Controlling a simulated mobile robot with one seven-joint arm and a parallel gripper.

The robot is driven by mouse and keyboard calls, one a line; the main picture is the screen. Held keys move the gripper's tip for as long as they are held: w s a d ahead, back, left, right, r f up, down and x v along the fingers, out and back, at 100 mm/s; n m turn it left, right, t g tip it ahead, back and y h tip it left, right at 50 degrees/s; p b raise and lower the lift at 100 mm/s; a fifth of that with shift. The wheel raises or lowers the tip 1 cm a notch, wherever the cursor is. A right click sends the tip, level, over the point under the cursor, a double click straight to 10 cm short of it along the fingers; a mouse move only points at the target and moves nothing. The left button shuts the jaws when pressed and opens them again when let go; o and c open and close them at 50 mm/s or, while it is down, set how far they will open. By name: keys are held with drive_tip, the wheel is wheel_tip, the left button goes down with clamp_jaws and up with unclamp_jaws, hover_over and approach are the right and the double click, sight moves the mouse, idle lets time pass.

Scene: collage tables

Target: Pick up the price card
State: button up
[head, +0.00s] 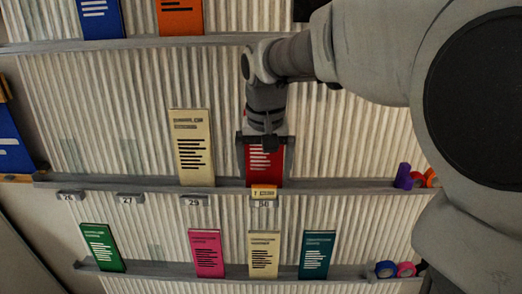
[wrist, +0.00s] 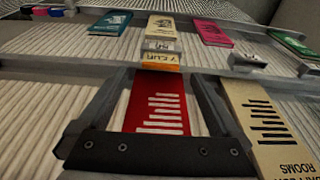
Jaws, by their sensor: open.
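The price card (head: 264,192) is a small orange card on the middle ledge, in front of the foot of a red leaflet (head: 265,165) and above a grey number tag. In the wrist view the price card (wrist: 161,60), printed "7 EUR", lies just beyond the fingertips, at the foot of the red leaflet (wrist: 157,105). My gripper (head: 265,146) is in front of the upper part of the red leaflet, above the card in the head view. In the wrist view my open gripper (wrist: 165,78) has one finger on each side of the red leaflet, with nothing held.
A cream leaflet (head: 192,148) stands left of the red one on the middle ledge (head: 110,184). Several leaflets stand on the lower ledge (head: 160,271). Coloured rolls (head: 415,178) sit at the middle ledge's right end. The ledge between the cream leaflet and its left end is largely clear.

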sight(264, 185)
drive_tip(key=f, duration=0.5)
drive_tip(key=shift+w+f+p, duration=0.1)
drive_tip(key=shift+w+p, duration=0.1)
drive_tip(key=shift+p, duration=0.15)
drive_tip(key=shift+c, duration=0.3)
drive_tip(key=c, duration=1.3)
